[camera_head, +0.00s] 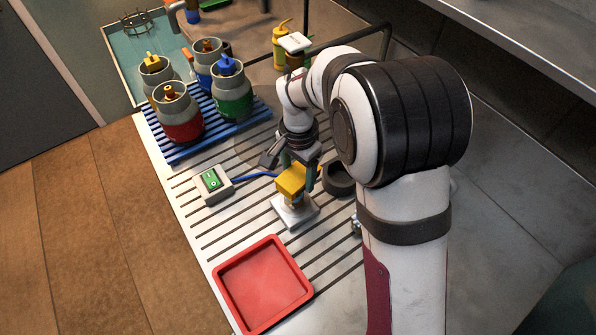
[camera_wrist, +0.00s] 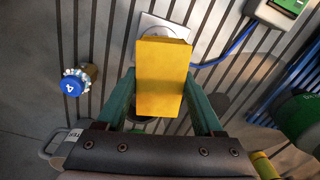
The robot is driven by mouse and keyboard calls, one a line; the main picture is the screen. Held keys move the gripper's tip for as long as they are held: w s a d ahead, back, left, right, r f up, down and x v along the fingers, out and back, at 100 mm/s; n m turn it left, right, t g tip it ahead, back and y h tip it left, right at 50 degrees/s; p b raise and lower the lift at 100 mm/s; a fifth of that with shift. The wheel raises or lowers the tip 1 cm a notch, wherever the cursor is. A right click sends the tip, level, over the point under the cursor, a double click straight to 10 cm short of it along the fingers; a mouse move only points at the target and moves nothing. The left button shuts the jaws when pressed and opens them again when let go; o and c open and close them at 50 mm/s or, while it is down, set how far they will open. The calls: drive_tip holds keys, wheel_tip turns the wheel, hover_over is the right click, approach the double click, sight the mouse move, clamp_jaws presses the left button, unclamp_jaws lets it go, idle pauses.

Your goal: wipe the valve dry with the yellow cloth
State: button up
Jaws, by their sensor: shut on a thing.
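My gripper (camera_wrist: 163,95) is shut on the yellow cloth (camera_wrist: 161,75), a folded block between its green fingers. In the head view the cloth (camera_head: 291,180) is low over a small white plate (camera_head: 306,220), with a small piece partly visible beneath it; I cannot tell whether they touch. The plate also shows in the wrist view (camera_wrist: 197,37).
A box with a green switch (camera_head: 212,181) has a blue cable running towards the plate. An empty red tray (camera_head: 262,284) lies at the front. Several banded canisters stand on a blue rack (camera_head: 185,151). A dark ring (camera_head: 340,181) lies right of the gripper.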

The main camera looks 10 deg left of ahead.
drive_tip(key=shift+w+d, duration=0.3)
drive_tip(key=shift+d, duration=0.1)
clamp_jaws()
drive_tip(key=shift+s+a+r, duration=0.1)
drive_tip(key=shift+s+a, duration=0.4)
drive_tip(key=shift+s, duration=0.15)
drive_tip(key=shift+w+d, duration=0.45)
drive_tip(key=shift+w, duration=0.3)
drive_tip(key=shift+s+a, duration=0.45)
drive_tip(key=shift+s, duration=0.3)
drive_tip(key=shift+w+d, duration=0.5)
drive_tip(key=shift+w, duration=0.25)
drive_tip(key=shift+r, duration=2.45)
